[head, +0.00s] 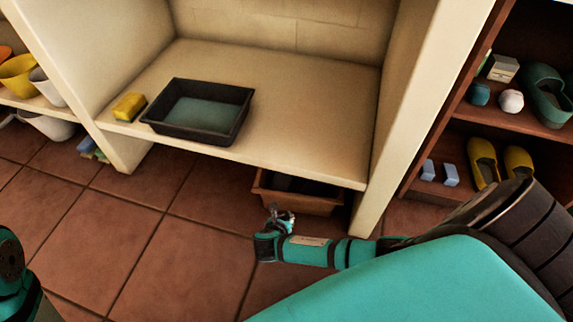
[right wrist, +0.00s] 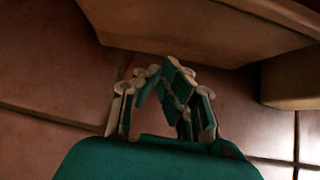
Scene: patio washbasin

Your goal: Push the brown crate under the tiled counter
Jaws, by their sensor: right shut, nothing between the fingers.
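The brown crate (head: 318,207) sits on the floor at the front edge of the counter (head: 300,100), near its right-hand side wall. Its front wall and part of its dark inside show; the counter top hides its rear. Its wall also shows at the top of the right wrist view (right wrist: 200,30). My right gripper (head: 277,212) is shut and empty, close in front of the crate's left front part. In the right wrist view the fingers (right wrist: 172,75) point at the crate; contact cannot be told. My left gripper is out of view.
A dark basin (head: 190,133) and a yellow sponge (head: 129,106) are on the counter. The counter's right side wall (head: 400,130) stands close beside the crate. Shelves (head: 520,122) with shoes stand at right.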

